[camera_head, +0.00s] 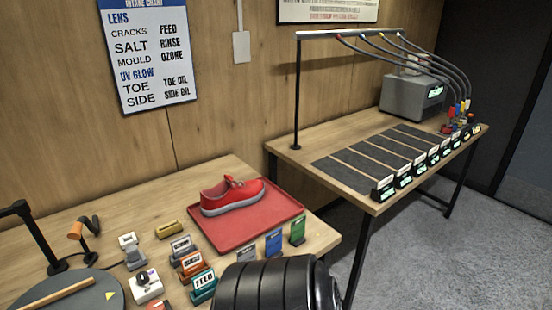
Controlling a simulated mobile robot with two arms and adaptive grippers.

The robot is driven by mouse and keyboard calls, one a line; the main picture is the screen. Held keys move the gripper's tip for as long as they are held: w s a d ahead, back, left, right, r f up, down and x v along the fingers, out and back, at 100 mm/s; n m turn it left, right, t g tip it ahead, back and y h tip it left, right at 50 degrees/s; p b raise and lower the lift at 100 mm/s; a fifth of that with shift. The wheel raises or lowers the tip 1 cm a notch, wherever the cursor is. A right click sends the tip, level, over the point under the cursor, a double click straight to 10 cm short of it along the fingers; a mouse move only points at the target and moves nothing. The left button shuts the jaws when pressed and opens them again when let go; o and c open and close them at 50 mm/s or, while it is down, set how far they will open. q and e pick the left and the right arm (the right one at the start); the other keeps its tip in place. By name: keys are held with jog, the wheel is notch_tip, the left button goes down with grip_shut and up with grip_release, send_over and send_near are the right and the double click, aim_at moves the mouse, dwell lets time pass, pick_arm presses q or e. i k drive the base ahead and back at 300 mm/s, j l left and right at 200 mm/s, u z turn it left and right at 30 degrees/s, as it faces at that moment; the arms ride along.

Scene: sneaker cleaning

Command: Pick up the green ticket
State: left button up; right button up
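The green ticket (297,231) stands upright near the right front edge of the near table, just in front of the red tray's right corner. A blue ticket (273,243) stands to its left, and a grey-blue one (247,254) is farther left, partly hidden low down. A black ribbed link of my arm fills the bottom middle, in front of these tickets. No fingers of either gripper show in the head view.
A red sneaker (233,195) rests on the red tray (284,218). Several small labelled blocks, one marked FEED (204,281), stand left of the tickets. A second table (285,151) at the back right holds dark mats, labelled stands and a grey machine (408,98).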

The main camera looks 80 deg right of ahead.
aim_at(298, 230)
jog(key=j+z, duration=0.1)
jog(key=z, duration=1.85)
jog(key=k+z, duration=0.3)
jog(key=k+l+z, duration=0.1)
jog(key=z, duration=0.2)
